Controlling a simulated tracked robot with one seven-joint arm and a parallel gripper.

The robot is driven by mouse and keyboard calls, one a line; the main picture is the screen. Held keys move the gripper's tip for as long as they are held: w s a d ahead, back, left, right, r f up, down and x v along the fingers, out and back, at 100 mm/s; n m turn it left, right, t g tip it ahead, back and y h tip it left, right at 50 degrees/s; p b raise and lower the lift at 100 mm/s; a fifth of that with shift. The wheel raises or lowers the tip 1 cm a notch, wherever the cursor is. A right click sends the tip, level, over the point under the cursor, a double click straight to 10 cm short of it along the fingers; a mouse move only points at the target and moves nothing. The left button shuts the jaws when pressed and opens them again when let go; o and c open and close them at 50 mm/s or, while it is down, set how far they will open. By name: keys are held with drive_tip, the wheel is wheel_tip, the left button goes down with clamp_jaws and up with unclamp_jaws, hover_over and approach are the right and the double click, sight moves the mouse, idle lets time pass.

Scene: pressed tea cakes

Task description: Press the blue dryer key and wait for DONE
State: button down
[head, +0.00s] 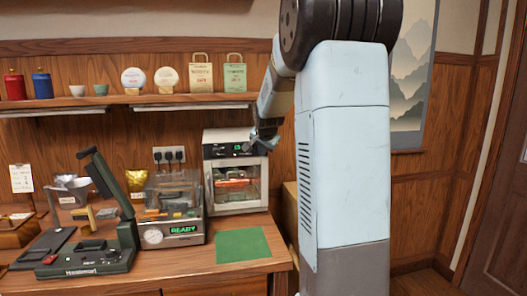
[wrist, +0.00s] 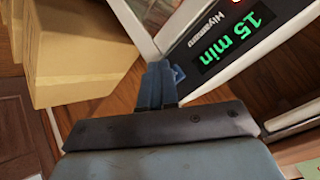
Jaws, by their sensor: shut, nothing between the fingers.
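The dryer (head: 237,205) is a pale box with a glass door and a dark control panel, at the back right of the counter. In the wrist view its display (wrist: 228,42) reads "15 min" in green, upside down. A small blue piece (wrist: 179,74), apparently the blue key, shows at the panel's end, partly hidden by my fingers. My gripper (wrist: 155,82) is shut and empty, its tips right at that key; I cannot tell whether they touch. In the head view my gripper (head: 264,140) is at the panel's right end.
A vacuum-type machine (head: 173,239) showing "READY" and a dark green heat sealer (head: 90,262) stand left of the dryer. A green mat (head: 242,246) lies in front, bare. Cardboard boxes (wrist: 70,60) stand beside the dryer. A shelf (head: 120,99) with tea goods runs above.

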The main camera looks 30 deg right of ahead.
drive_tip(key=shift+s+a, duration=0.1)
drive_tip(key=shift+s, duration=0.4)
drive_tip(key=shift+s, duration=0.1)
drive_tip(key=s, duration=0.2)
drive_tip(key=s+a, duration=0.1)
drive_tip(key=s, duration=0.1)
drive_tip(key=shift+s+a, duration=0.2)
drive_tip(key=shift+s, duration=0.1)
idle(0.7)
drive_tip(key=s+a+n+g+y, duration=0.1)
drive_tip(key=s+a+n, duration=0.3)
drive_tip(key=s, duration=0.6)
drive_tip(key=s+a+n+y, duration=0.1)
drive_tip(key=s+a+n, duration=0.3)
drive_tip(key=s+a, duration=0.5)
drive_tip(key=s+a+f+n+g+y, duration=0.1)
drive_tip(key=s+a+n, duration=0.2)
drive_tip(key=s, duration=1)
drive_tip(key=a, duration=0.3)
drive_tip(key=shift+a+n+g, duration=0.25)
drive_tip(key=shift+n+g, duration=0.05)
drive_tip(key=shift+n, duration=0.1)
